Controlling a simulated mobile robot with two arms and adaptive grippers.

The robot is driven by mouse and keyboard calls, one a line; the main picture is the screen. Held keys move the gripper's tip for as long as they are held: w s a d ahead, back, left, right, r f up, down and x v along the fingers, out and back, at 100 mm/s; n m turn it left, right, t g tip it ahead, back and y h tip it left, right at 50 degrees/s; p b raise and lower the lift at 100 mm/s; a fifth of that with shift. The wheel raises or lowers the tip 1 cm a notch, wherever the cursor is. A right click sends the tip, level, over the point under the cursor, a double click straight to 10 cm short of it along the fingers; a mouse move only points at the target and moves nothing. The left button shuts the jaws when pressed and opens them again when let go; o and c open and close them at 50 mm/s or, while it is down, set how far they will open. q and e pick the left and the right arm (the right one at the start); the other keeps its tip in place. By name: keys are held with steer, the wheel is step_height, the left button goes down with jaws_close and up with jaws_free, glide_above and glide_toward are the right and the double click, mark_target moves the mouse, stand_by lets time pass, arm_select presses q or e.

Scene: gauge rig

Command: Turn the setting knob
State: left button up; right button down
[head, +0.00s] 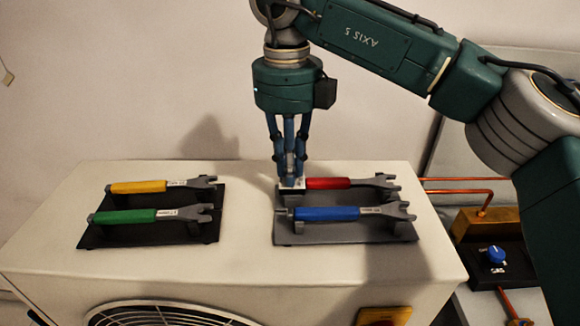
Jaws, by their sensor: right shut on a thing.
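The setting knob (496,254) is a blue round knob on a dark box at the lower right, and nothing touches it. My right gripper (291,183) points straight down over the grey rack on the right. Its fingers are closed at the left end of the red-handled wrench (328,183), which lies level over the back of that rack. The fingers hide that end of the wrench. The gripper is well to the left of the knob. My left gripper is not in view.
A blue-handled wrench (328,214) lies in front on the grey rack (345,236). Yellow (139,187) and green (125,216) wrenches lie on a black rack (102,236) at left. All stand on a white unit (240,262). Copper pipes (462,179) run near the knob.

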steer(key=shift+m, duration=0.7)
steer(key=c, duration=1.7)
jaws_free()
steer(key=shift+o, duration=0.2)
step_height(320, 180, up, 12)
steer(key=shift+a, duration=0.15)
steer(key=shift+s, duration=0.1)
